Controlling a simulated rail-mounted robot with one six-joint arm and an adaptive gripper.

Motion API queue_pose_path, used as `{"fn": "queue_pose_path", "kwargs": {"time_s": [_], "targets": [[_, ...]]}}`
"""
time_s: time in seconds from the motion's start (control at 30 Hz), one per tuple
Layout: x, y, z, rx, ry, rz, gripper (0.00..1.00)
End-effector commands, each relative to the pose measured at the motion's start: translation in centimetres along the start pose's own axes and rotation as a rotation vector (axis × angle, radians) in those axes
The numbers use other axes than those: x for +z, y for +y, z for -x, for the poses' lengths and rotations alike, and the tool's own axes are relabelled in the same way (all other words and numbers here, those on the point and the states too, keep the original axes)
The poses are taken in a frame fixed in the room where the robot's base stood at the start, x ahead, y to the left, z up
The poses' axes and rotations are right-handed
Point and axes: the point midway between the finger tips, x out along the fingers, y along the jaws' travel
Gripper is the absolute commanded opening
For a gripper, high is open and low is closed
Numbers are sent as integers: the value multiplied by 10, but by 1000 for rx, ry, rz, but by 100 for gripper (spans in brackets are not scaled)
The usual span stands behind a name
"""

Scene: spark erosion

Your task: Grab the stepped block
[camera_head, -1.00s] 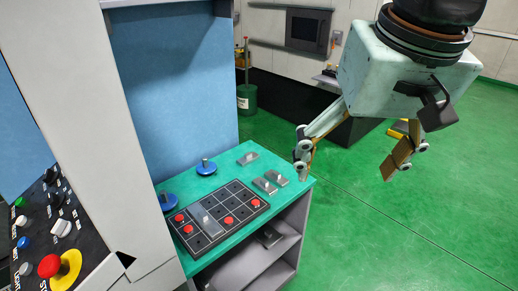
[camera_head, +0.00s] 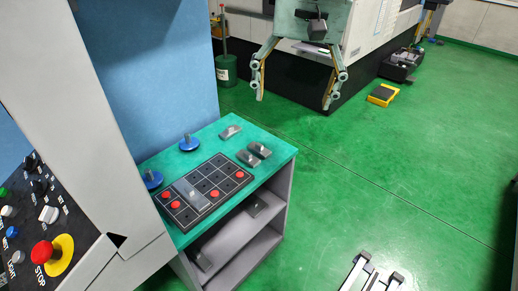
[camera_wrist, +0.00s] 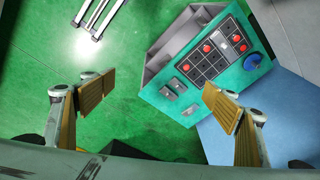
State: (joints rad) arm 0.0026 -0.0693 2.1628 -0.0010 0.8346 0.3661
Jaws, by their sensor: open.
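Several small grey metal pieces lie on the teal top of a cabinet (camera_head: 215,215). Two sit side by side near its right edge, a front piece (camera_head: 247,158) and a back piece (camera_head: 260,150); a third piece (camera_head: 230,132) lies at the far corner. Which one is the stepped block is too small to tell. In the wrist view they show between my fingers, as a pair (camera_wrist: 172,88) and a single piece (camera_wrist: 190,110). My gripper (camera_head: 293,104) is open and empty, above and beyond the cabinet, apart from all the pieces. It also shows in the wrist view (camera_wrist: 157,90).
A black grid board (camera_head: 212,187) with red round pieces and a grey plate lies on the cabinet. Two blue round-based posts (camera_head: 189,142) stand to its left. The blue machine wall (camera_head: 155,80) rises behind.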

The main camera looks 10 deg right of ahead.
Motion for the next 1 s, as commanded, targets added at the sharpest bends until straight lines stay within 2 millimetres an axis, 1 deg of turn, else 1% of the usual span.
{"fn": "queue_pose_path", "kwargs": {"time_s": [0.1,0.27,0.57,1.0], "targets": [[-18,-7,-9,5,-12,-27,80],[-41,-15,-22,10,-23,-64,80],[-81,-30,-50,20,-44,-133,80],[-135,-50,-102,40,-75,-235,80]]}}
